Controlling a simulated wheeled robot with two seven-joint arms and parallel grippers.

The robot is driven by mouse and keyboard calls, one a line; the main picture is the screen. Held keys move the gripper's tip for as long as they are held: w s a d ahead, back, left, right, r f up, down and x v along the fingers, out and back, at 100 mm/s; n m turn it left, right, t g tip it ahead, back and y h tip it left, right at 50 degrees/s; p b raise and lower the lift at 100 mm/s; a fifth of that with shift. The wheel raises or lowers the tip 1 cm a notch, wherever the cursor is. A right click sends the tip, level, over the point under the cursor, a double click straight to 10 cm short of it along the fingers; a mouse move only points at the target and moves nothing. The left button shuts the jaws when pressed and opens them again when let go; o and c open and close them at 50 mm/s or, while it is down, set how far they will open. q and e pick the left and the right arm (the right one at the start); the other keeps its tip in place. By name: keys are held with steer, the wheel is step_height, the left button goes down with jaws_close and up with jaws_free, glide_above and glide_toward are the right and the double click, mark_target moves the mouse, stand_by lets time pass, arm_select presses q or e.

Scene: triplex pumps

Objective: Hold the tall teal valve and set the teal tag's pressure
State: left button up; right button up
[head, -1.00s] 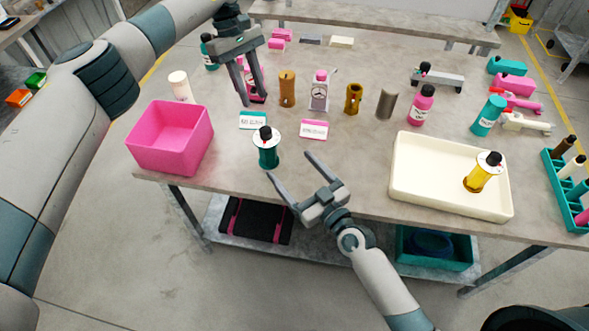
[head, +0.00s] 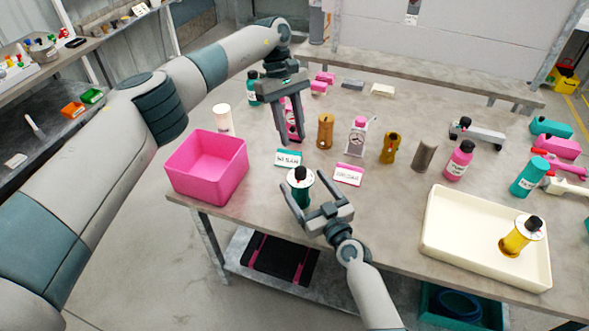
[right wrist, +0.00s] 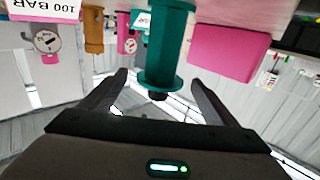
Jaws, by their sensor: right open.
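The teal valve (head: 302,192), with a pale round top and black knob, stands upright near the table's front edge. My right gripper (head: 308,190) is open, with a finger on either side of the valve; contact is not clear. The right wrist view shows the valve (right wrist: 166,50) upside down between the spread fingers. The teal-edged tag (head: 288,158) stands just behind it; its figure is hard to read. A pink tag (head: 348,174) reading 100 BAR stands to its right. My left gripper (head: 290,140) points down, open, in front of a partly hidden pink gauge unit (head: 294,122).
A pink bin (head: 207,168) stands left of the valve. A cream tray (head: 485,235) holds a yellow valve (head: 520,237) at the right. Behind are a brown cylinder (head: 325,131), a gauge unit (head: 357,137) and a pink bottle (head: 459,161).

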steer(key=x, duration=0.7)
steer(key=shift+c, duration=0.3)
steer(key=c, duration=1)
arm_select(q)
steer(key=shift+o, duration=0.6)
arm_select(e)
steer(key=c, duration=0.4)
arm_select(q)
steer(key=shift+o, duration=1.4)
steer(key=s+r+n+t, duration=0.1)
steer(key=n, duration=0.2)
steer(key=s+d+r+n+t+y, duration=0.1)
steer(key=n, duration=0.2)
steer(key=s+d+r+n+t+y, duration=0.1)
steer(key=n, duration=0.2)
steer(key=shift+s+d, duration=0.2)
steer(key=shift+f, duration=0.1)
